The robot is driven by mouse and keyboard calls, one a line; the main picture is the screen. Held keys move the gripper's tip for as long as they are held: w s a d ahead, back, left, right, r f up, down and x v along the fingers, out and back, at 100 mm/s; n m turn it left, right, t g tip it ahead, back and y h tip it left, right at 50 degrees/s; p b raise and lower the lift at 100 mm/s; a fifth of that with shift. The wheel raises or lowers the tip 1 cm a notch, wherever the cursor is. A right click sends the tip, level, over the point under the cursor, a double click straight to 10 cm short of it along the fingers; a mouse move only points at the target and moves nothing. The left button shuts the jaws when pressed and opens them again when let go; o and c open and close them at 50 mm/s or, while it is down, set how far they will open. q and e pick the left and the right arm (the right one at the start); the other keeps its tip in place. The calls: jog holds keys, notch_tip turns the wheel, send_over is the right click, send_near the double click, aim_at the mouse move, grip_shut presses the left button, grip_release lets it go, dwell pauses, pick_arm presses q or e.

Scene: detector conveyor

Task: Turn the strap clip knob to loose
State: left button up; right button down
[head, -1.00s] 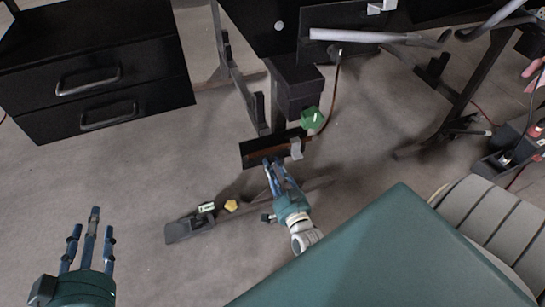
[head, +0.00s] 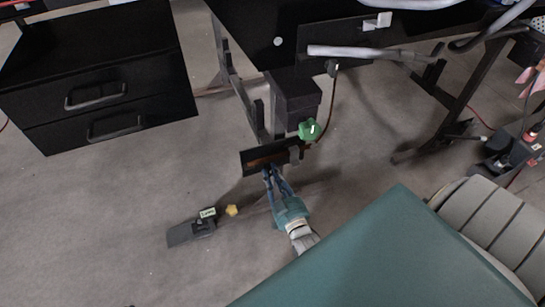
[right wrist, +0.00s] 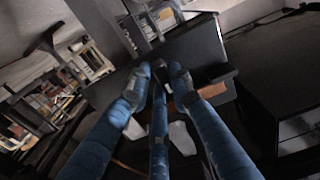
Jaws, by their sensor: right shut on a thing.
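My right gripper (head: 268,174) reaches up to the lower edge of a black plate (head: 256,157) with a brown strip along it, below the dark box. In the right wrist view, its blue fingers (right wrist: 160,75) are closed around a small dark piece at the front of the black plate (right wrist: 197,50), apparently the strap clip knob. The fingers mostly hide it, so I cannot read its setting. The brown strip (right wrist: 212,90) shows beside the fingers. A grey tab (head: 295,155) sits at the plate's right end. My left gripper is out of view.
A green knob (head: 309,130) sits on the dark box (head: 294,92) above the plate. Black drawers (head: 95,80) stand at the left. A teal surface (head: 375,255) fills the lower right.

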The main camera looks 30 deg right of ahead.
jog(key=shift+f, duration=0.1)
dwell(0.3)
jog(key=c, duration=1.5)
grip_release()
jog(key=shift+c, duration=0.2)
jog(key=v, duration=1.2)
